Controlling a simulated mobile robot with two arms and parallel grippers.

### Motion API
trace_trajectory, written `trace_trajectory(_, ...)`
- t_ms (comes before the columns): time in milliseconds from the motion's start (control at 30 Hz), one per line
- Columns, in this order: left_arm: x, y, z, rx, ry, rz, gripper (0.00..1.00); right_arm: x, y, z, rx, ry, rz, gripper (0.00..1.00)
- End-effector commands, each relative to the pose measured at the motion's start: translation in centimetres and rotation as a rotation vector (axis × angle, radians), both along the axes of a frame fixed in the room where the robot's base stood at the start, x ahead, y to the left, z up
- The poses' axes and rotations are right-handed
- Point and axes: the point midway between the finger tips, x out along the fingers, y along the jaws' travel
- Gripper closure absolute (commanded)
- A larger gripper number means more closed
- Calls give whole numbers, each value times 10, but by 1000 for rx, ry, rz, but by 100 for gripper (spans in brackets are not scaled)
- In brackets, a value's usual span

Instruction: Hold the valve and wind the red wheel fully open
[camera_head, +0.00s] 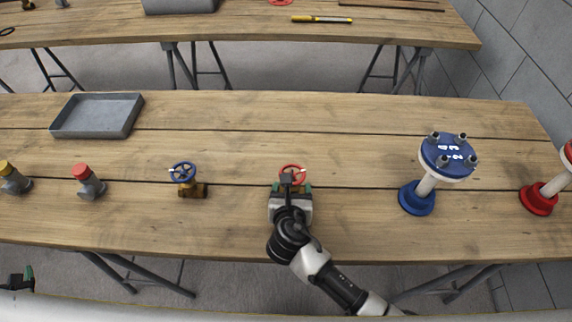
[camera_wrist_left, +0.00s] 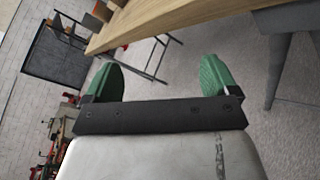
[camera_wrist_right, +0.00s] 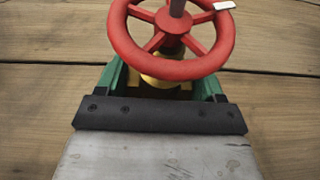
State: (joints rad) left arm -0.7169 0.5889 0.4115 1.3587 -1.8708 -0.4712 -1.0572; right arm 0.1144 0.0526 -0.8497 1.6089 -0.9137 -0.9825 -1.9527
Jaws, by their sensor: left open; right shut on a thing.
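The red wheel (camera_head: 292,167) tops a valve on the near bench, in the middle of the head view. In the right wrist view the spoked red wheel (camera_wrist_right: 173,20) fills the top, with a white mark on its rim. Brass of the valve body (camera_wrist_right: 166,82) shows beneath it. My right gripper (camera_head: 291,188) is shut on the valve body, its green fingers either side below the wheel. My left gripper (camera_head: 27,275) is low at the left, off the bench's front edge. The left wrist view shows its green fingers (camera_wrist_left: 160,78) apart and empty.
A blue-wheeled valve (camera_head: 190,189) stands left of the red one, with a red-capped fitting (camera_head: 90,182) farther left. A grey tray (camera_head: 97,116) lies at the back left. A blue flanged stand (camera_head: 417,199) is at the right. The bench (camera_head: 240,130) behind the red wheel is clear.

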Motion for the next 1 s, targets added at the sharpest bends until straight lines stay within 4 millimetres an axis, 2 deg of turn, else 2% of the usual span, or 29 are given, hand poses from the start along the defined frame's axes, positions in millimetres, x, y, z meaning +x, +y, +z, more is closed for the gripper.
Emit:
trace_trajectory(33, 20, 2, 19, -38, -92, 7, 12, 0, 0, 1, 1, -3, 1, 72)
trace_trajectory(167, 67, 7, 69, -200, -370, 30, 12, 0, 0, 1, 1, -3, 1, 72)
trace_trajectory(200, 81, 8, 88, -260, -470, 31, 12, 0, 0, 1, 1, -3, 1, 72)
trace_trajectory(300, 120, 1, 135, -462, -762, 31, 12, 1, 0, 1, 1, -3, 1, 72)
trace_trajectory(333, 131, -4, 142, -532, -847, 37, 12, 1, 0, 1, 1, -3, 1, 72)
trace_trajectory(567, 213, -66, 174, -1148, -1419, 151, 12, 0, 0, 1, 1, -3, 1, 72)
trace_trajectory(733, 278, -130, 205, -1681, -1686, 267, 12, 1, 0, 2, 1, -3, 1, 72)
trace_trajectory(800, 304, -161, 218, -1896, -1723, 337, 12, 0, 0, 1, 1, -3, 1, 72)
trace_trajectory(833, 313, -172, 217, -1963, -1709, 384, 12, 0, 0, 1, 1, -3, 1, 72)
trace_trajectory(967, 346, -222, 189, -2120, -1505, 631, 12, 0, 0, 1, 1, -3, 1, 72)
trace_trajectory(1000, 355, -240, 181, -2158, -1421, 701, 12, 0, 0, 1, 1, -3, 1, 72)
